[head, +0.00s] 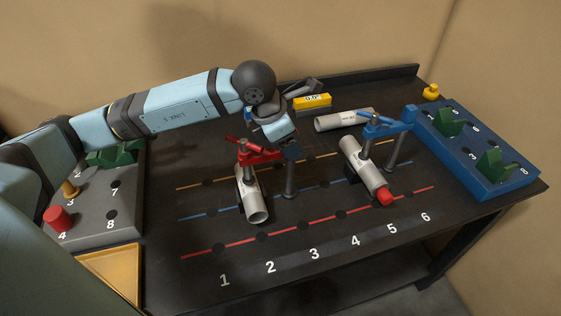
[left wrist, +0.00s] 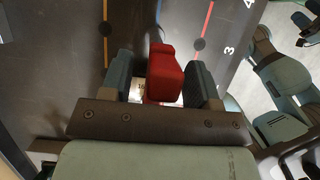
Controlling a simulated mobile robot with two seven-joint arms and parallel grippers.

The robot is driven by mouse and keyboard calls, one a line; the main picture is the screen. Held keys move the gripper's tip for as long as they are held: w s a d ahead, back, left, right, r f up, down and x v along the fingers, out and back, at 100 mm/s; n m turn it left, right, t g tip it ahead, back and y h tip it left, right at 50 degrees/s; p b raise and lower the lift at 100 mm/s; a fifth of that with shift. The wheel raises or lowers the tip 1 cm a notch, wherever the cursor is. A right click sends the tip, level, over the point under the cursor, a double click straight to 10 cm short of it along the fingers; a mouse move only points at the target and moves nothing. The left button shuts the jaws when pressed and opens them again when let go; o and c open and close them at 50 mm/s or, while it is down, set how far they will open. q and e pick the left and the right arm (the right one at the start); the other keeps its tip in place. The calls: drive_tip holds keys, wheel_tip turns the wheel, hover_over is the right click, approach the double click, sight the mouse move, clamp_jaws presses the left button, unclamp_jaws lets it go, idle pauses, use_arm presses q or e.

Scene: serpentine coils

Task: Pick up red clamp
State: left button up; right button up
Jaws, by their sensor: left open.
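The red clamp (head: 262,157) stands on the black table, left of the middle in the head view. In the left wrist view the red clamp (left wrist: 163,72) lies between the two spread fingers. The gripper is open. I cannot tell whether a finger touches the clamp.
A blue clamp (head: 385,124) holds a second pipe (head: 362,163) with a red end. A blue block (head: 480,150) stands right, a grey block (head: 100,205) left. The table front is clear.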

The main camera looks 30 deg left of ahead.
use_arm(q)
drive_tip(key=shift+w+d+f, duration=0.1)
drive_tip(key=shift+w+f, duration=0.05)
drive_tip(key=shift+f, duration=0.25)
drive_tip(key=shift+c, duration=0.2)
clamp_jaws()
drive_tip(key=shift+r, duration=0.1)
